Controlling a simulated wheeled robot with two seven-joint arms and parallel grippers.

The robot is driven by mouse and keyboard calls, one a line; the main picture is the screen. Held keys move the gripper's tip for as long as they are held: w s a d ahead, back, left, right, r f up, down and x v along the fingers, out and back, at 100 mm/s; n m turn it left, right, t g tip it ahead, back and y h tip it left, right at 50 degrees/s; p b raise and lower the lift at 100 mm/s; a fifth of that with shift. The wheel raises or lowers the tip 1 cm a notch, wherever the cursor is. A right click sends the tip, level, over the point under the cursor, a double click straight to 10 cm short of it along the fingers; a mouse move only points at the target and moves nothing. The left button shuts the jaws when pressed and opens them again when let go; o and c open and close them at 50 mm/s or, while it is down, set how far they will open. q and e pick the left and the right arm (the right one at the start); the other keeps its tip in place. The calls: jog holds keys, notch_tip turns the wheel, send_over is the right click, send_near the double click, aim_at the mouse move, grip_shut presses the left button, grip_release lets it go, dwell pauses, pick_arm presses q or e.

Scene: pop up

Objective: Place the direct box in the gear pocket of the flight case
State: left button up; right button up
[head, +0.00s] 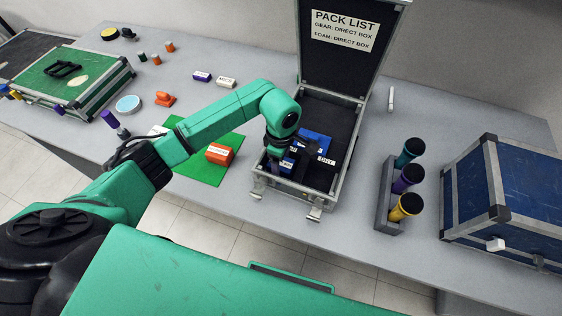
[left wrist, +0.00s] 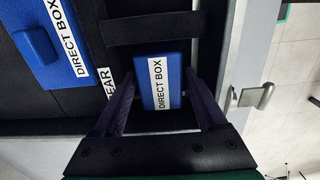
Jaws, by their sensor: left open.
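The open flight case (head: 335,183) stands on the table, with a PACK LIST sheet (head: 345,27) in its lid reading "GEAR: DIRECT BOX" and "FOAM: DIRECT BOX". My left gripper (head: 279,161) reaches down into the case's front left part. In the left wrist view its open fingers (left wrist: 161,108) stand either side of a small blue direct box (left wrist: 159,75), which lies in a black compartment beside a partly hidden label (left wrist: 109,84) ending in "EAR". A second, larger blue piece (left wrist: 62,68), also labelled DIRECT BOX, with a raised block, lies to the left. My right gripper is not in view.
A green mat (head: 196,172) with an orange box (head: 219,154) lies left of the case. A rack (head: 383,200) with three coloured cylinders and a blue case (head: 510,195) stand to the right. A green case (head: 75,78) and small items are at the left.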

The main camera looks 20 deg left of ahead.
pick_arm(q)
jog(key=shift+r, duration=0.3)
notch_tip(320, 180, up, 12)
jog(key=b, duration=0.2)
jog(key=shift+f, duration=0.15)
